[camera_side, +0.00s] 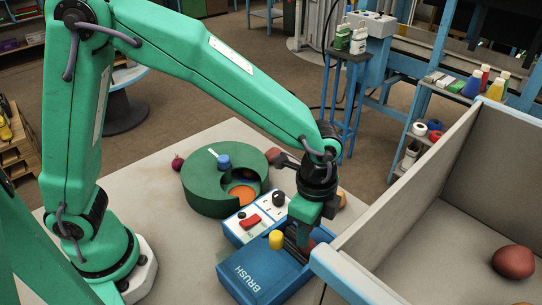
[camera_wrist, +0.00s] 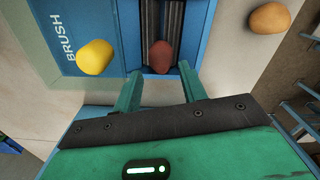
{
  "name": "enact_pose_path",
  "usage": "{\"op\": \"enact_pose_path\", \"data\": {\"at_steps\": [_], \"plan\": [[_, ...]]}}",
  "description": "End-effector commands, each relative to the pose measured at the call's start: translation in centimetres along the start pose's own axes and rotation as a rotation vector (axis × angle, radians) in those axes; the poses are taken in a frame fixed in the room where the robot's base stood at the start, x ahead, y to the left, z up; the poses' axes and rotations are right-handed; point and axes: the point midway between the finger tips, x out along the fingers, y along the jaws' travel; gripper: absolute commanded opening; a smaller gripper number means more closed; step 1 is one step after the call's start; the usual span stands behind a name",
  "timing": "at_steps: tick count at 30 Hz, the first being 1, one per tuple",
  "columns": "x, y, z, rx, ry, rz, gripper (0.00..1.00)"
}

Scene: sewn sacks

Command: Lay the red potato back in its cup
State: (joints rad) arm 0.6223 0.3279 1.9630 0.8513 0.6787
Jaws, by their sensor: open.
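A dark red potato (camera_wrist: 161,57) lies on the dark rollers of the blue brush unit (camera_wrist: 88,20), just beyond my open fingertips in the wrist view. My gripper (camera_wrist: 159,76) is open and empty, one finger to each side of the potato's line. In the side view my gripper (camera_side: 303,222) hangs over the brush unit (camera_side: 262,272) and partly hides this potato (camera_side: 311,245). Another red potato (camera_side: 514,262) lies in the large grey bin. A green round drum (camera_side: 205,188) has an opening showing an orange hollow (camera_side: 243,194); I cannot tell which place is the cup.
A tan potato (camera_wrist: 269,18) lies on the table to the right. A control box (camera_side: 250,222) with a red switch stands between drum and brush unit. The bin wall (camera_side: 420,200) rises close right.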

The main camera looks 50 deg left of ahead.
Motion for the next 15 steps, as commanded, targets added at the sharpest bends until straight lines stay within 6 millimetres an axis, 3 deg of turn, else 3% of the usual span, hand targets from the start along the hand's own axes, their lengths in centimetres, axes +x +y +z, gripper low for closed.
{"op": "enact_pose_path", "data": {"at_steps": [8, 15], "plan": [[0.5, 0.0, 0.0, -0.001, 0.0, 0.0, 0.42], [2.7, -0.1, 0.0, -0.001, -0.002, 0.002, 0.42]]}}
